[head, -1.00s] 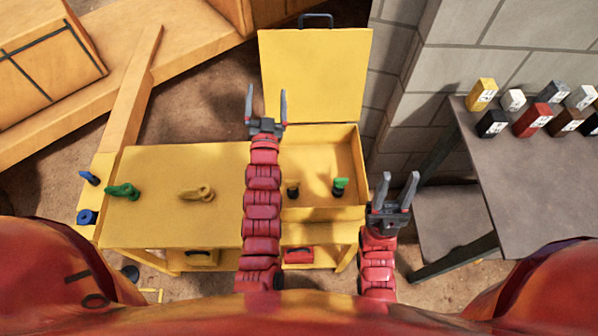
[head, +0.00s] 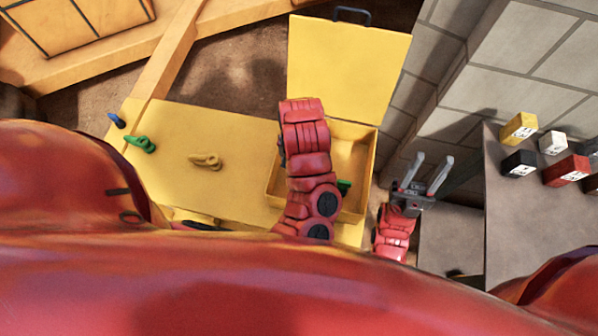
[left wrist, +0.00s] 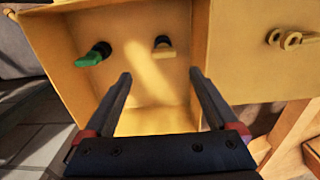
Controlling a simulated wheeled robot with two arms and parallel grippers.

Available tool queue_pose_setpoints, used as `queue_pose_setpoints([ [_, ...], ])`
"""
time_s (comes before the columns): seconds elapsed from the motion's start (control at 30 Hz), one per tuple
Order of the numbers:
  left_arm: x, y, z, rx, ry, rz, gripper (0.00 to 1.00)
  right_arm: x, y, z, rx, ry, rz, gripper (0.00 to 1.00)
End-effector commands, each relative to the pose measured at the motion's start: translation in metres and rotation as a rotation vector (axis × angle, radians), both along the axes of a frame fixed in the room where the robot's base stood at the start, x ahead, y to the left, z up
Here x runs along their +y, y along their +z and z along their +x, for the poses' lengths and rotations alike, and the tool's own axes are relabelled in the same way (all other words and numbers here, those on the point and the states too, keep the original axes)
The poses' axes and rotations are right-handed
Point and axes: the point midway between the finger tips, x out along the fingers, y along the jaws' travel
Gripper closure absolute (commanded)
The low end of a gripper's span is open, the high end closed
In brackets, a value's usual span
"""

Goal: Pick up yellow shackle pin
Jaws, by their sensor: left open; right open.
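In the head view my left arm hides the left gripper and the yellow pin. My right gripper (head: 432,160) is open and empty, to the right of the toolbox.
The toolbox (head: 367,160) has its lid (head: 345,65) raised. A yellow shackle (head: 205,161) and a green shackle (head: 140,143) lie on the yellow table (head: 240,140). A grey table (head: 515,220) with several small blocks stands at the right, by a block wall.

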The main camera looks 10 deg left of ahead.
Motion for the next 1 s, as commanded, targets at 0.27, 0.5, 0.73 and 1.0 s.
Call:
queue_pose_setpoints([
  [0.27,0.002,-0.071,0.000,-0.002,0.001,0.005,0.07,0.000,-0.028,0.000,0.000,0.000,0.000,0.55],
  [0.5,0.001,-0.100,0.000,-0.002,0.001,0.001,0.07,0.000,-0.021,0.000,0.000,0.000,0.000,0.55],
  [0.73,0.003,-0.110,0.000,-0.005,0.001,0.002,0.07,0.000,-0.015,0.000,0.000,0.000,0.000,0.55],
  [1.0,0.006,-0.143,-0.002,-0.002,-0.001,0.004,0.07,0.000,-0.002,0.000,0.000,0.000,0.000,0.55],
])
